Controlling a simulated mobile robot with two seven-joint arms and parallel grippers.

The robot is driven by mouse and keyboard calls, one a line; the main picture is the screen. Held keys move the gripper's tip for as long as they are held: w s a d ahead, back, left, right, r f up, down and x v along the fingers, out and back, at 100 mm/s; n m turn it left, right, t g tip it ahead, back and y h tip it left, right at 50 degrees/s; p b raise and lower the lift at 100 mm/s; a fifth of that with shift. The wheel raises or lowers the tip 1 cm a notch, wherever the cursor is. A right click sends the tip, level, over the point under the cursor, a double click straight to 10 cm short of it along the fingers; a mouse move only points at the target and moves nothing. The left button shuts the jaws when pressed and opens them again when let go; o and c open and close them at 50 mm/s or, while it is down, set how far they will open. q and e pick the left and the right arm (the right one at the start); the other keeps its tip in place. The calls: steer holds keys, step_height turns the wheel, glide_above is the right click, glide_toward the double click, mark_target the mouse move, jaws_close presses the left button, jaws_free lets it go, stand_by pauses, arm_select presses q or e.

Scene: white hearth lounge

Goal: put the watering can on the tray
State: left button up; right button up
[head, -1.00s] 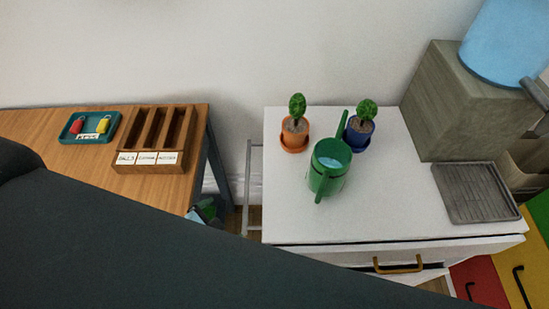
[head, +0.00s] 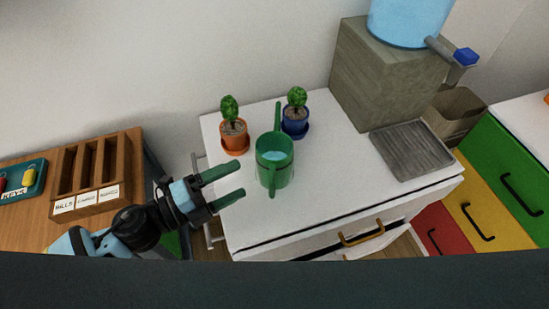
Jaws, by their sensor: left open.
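The green watering can (head: 274,168) stands upright on the white cabinet top, with light blue water showing inside. The grey ribbed tray (head: 411,150) lies at the right of the same top and its visible surface is empty. My left gripper (head: 241,180) is open, with its two green fingers pointing right towards the can. It is left of the can, apart from it, near the cabinet's left edge. My right gripper is not in view.
Two potted plants, one in an orange pot (head: 234,136) and one in a blue pot (head: 295,122), stand behind the can. A grey block (head: 385,75) carries a blue water tank (head: 410,18). A wooden letter sorter (head: 97,175) sits at left. The top between can and tray is clear.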

arm_select(q)
step_height(320, 180, down, 8)
steer(key=shift+r+b, duration=0.1)
steer(key=shift+b, duration=1)
steer(key=shift+x, duration=0.75)
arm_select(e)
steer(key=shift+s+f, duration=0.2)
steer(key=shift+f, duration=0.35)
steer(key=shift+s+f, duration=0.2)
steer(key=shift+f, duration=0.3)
arm_select(q)
steer(key=p+x, duration=0.1)
steer(key=x, duration=0.4)
steer(key=shift+w+d, duration=0.3)
steer(key=shift+d, duration=0.15)
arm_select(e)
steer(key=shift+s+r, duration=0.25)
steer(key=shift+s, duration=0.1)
